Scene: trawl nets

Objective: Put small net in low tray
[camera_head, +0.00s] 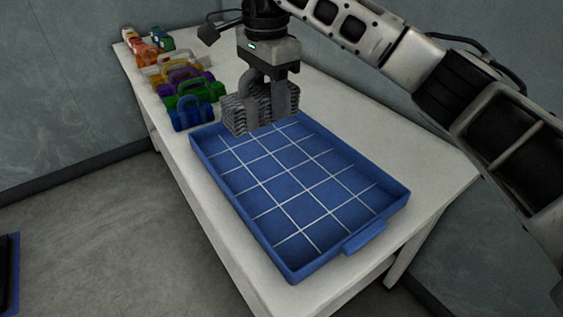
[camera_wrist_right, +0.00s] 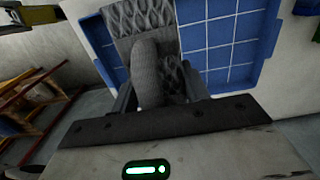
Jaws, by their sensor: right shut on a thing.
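The small net (camera_head: 246,109) is a grey, folded mesh bundle with a thick loop handle. My right gripper (camera_head: 270,80) is shut on it and holds it over the far end of the low tray. The net also shows in the right wrist view (camera_wrist_right: 124,22), between the fingers. The low tray (camera_head: 377,220) is blue and shallow, with white grid lines on its floor and a front handle. It also shows in the right wrist view (camera_wrist_right: 232,40). I cannot tell whether the net touches the tray. The visible tray floor is empty. My left gripper is not in view.
A white table (camera_head: 435,165) carries the tray. Several coloured bundles with handles stand in a row at the left, the blue one (camera_head: 191,116) nearest the tray. Bottles (camera_head: 160,40) stand at the far corner. A grey wall runs behind the table.

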